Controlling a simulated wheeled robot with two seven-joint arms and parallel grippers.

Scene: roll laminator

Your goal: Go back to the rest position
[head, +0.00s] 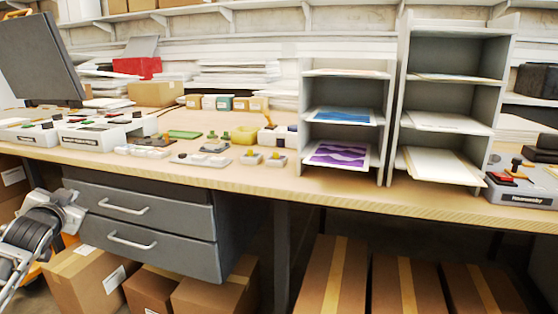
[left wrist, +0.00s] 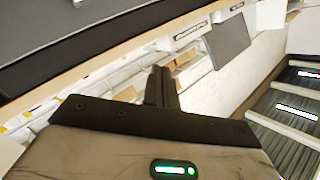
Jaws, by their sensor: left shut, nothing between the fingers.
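My left gripper (head: 70,205) is at the left of the head view, in front of and below the table edge, beside the grey drawers. It is apart from everything on the table. In the left wrist view its fingers (left wrist: 160,88) are together, with nothing between them. My right gripper is in neither view.
The wooden table (head: 240,178) holds laminator units (head: 95,133), small parts and a control box (head: 520,188). Grey shelf racks (head: 395,110) with sheets stand on it. Drawers (head: 140,225) and cardboard boxes (head: 330,275) are underneath. A dark monitor (head: 40,58) is at upper left.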

